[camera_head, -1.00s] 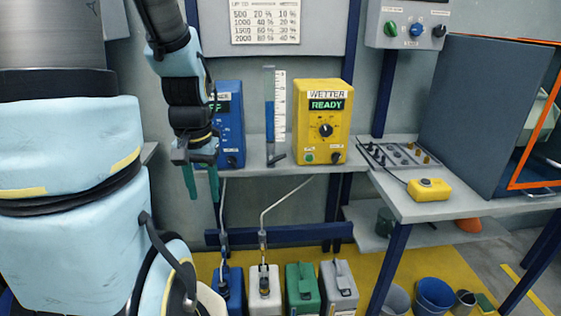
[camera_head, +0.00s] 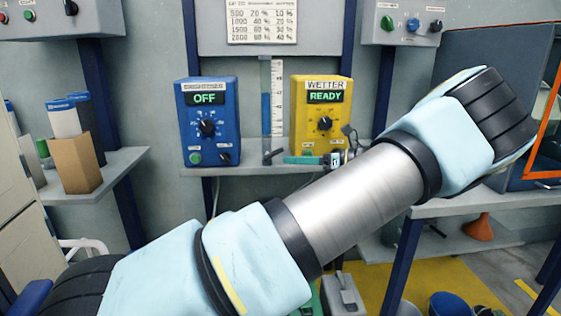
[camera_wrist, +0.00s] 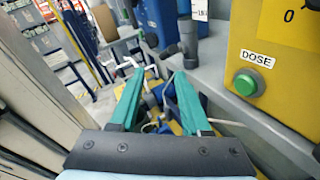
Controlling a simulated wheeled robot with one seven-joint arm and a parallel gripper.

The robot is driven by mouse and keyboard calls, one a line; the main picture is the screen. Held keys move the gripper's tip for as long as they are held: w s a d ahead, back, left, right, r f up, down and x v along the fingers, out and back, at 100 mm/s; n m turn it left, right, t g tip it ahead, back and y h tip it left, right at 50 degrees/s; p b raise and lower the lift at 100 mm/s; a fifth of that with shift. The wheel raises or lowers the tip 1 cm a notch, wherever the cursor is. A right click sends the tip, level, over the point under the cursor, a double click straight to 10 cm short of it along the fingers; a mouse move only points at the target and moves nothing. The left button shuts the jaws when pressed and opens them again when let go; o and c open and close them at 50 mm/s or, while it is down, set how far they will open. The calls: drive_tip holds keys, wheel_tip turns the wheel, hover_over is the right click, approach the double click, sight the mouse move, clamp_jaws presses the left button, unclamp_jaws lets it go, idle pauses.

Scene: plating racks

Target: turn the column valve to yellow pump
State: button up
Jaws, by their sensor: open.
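The column valve (camera_head: 273,156) is a small dark lever at the foot of the clear column (camera_head: 272,100) with blue liquid, between the blue pump (camera_head: 207,122) and the yellow pump (camera_head: 319,115). In the head view the lever slants up to the right. The dark valve body (camera_wrist: 188,40) shows beyond the fingers in the wrist view. My gripper (camera_head: 303,159) is in front of the yellow pump's base, right of the valve, its green finger pointing left. In the wrist view my gripper (camera_wrist: 158,88) is open and empty, apart from the valve.
The yellow pump's green dose button (camera_wrist: 246,83) is close on the right in the wrist view. The pumps stand on a narrow shelf (camera_head: 240,171). A cardboard box (camera_head: 75,163) stands on the left shelf. A grey canister (camera_head: 342,295) is below.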

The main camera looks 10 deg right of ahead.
sight(281, 150)
drive_tip(key=s+d+r+m+t, duration=0.1)
drive_tip(key=d+m+t, duration=0.1)
drive_tip(key=d, duration=0.3)
drive_tip(key=x, duration=1)
drive_tip(key=shift+s+a+r, duration=0.1)
drive_tip(key=shift+a+r, duration=0.1)
drive_tip(key=shift+a, duration=0.15)
drive_tip(key=shift+c, duration=0.3)
clamp_jaws()
